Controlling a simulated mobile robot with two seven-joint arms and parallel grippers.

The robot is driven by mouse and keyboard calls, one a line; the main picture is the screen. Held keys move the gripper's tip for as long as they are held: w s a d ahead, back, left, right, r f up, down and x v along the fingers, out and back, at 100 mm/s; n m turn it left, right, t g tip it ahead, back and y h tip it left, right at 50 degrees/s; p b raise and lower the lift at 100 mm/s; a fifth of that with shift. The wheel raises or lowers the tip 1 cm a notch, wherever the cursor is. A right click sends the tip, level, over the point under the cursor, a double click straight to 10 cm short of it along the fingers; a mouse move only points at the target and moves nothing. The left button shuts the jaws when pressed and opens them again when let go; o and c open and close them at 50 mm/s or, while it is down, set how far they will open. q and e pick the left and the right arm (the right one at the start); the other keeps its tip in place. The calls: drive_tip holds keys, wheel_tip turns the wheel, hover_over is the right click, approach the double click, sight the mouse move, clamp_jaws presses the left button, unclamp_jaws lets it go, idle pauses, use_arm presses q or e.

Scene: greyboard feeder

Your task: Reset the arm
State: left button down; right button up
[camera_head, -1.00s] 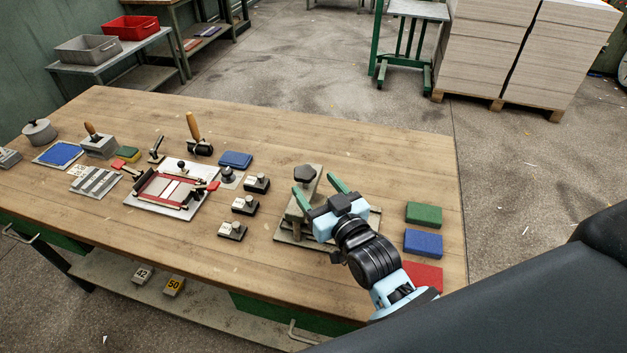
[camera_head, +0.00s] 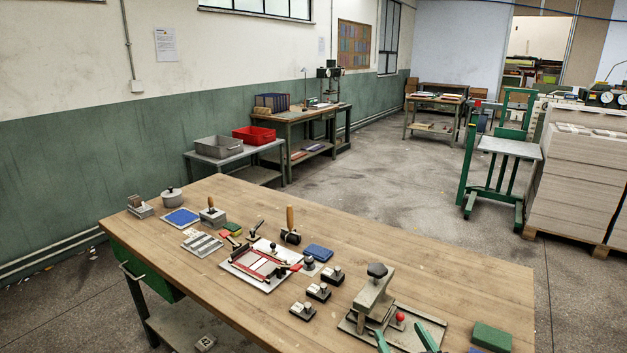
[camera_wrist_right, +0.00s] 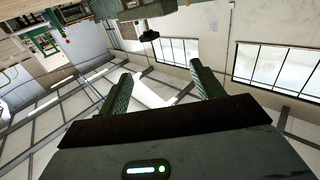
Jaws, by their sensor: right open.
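My right gripper (camera_head: 405,341) shows only as two green fingertips at the bottom edge of the head view, in front of the press-like stamping device (camera_head: 373,302). Its fingers are spread with nothing between them. In the right wrist view the open green fingers (camera_wrist_right: 163,80) point toward a wall with windows, and the room appears tilted. The rest of the right arm is out of the head view. My left gripper is not in view.
The wooden workbench (camera_head: 170,240) carries a red-framed fixture (camera_head: 262,266), several small black-based blocks (camera_head: 318,291), a blue pad (camera_head: 181,217) and a green block (camera_head: 491,337). Paper stacks (camera_head: 575,180) stand at the right.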

drive_tip(key=s+d+f+g+h, duration=0.25)
drive_tip(key=s+f+g, duration=0.55)
drive_tip(key=s+f, duration=0.45)
drive_tip(key=s+d+f+g, duration=0.2)
drive_tip(key=s+g, duration=0.2)
drive_tip(key=s, duration=0.7)
drive_tip(key=s+d+f+g, duration=0.2)
drive_tip(key=s+g, duration=0.2)
drive_tip(key=s, duration=0.8)
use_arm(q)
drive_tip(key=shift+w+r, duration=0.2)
use_arm(e)
drive_tip(key=w+a+f+t+y, duration=0.1)
drive_tip(key=w+a+f+t, duration=0.1)
drive_tip(key=w+f+t, duration=0.5)
drive_tip(key=shift+a+f+t, duration=0.3)
drive_tip(key=shift+a+f, duration=0.1)
drive_tip(key=shift+f, duration=1.1)
